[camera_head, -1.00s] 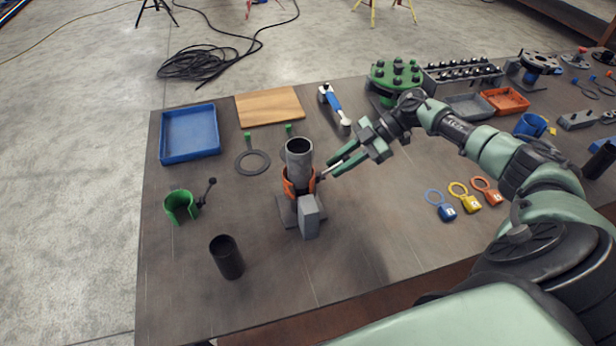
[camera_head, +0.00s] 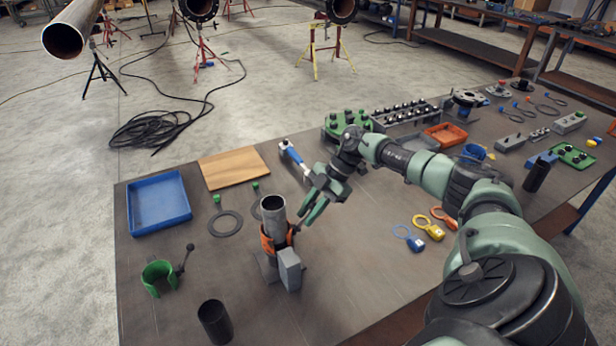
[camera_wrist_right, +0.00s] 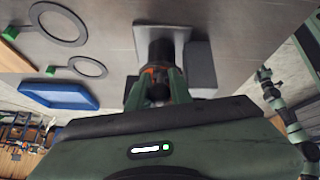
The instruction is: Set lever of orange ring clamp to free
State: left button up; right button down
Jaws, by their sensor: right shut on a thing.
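The orange ring clamp (camera_head: 275,240) sits around the lower part of an upright grey pipe (camera_head: 273,216). It also shows partly in the right wrist view (camera_wrist_right: 151,74), beyond my fingers. Its lever reaches out to the right, toward my right gripper (camera_head: 303,222). In the right wrist view, my right gripper (camera_wrist_right: 160,90) is shut on the lever's dark knob (camera_wrist_right: 158,92). The fingers hide most of the lever, so its exact angle is unclear. My left gripper (camera_wrist_right: 264,75) shows small at the right of the right wrist view; its jaws are too small to read.
A grey block (camera_head: 289,268) stands close in front of the clamp. A green clamp (camera_head: 158,277) with its own lever and a black cylinder (camera_head: 214,321) stand to the left. A blue tray (camera_head: 158,203), a wooden board (camera_head: 232,167) and a blue-handled tool (camera_head: 292,158) lie behind.

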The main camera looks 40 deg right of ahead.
jog(key=c, duration=1.4)
grip_release()
jog(key=shift+o, duration=0.2)
jog(key=b+v, duration=0.2)
jog(key=v, duration=0.6)
jog(key=shift+b, duration=0.35)
jog(key=shift+s+f, duration=0.1)
jog(key=shift+f, duration=0.05)
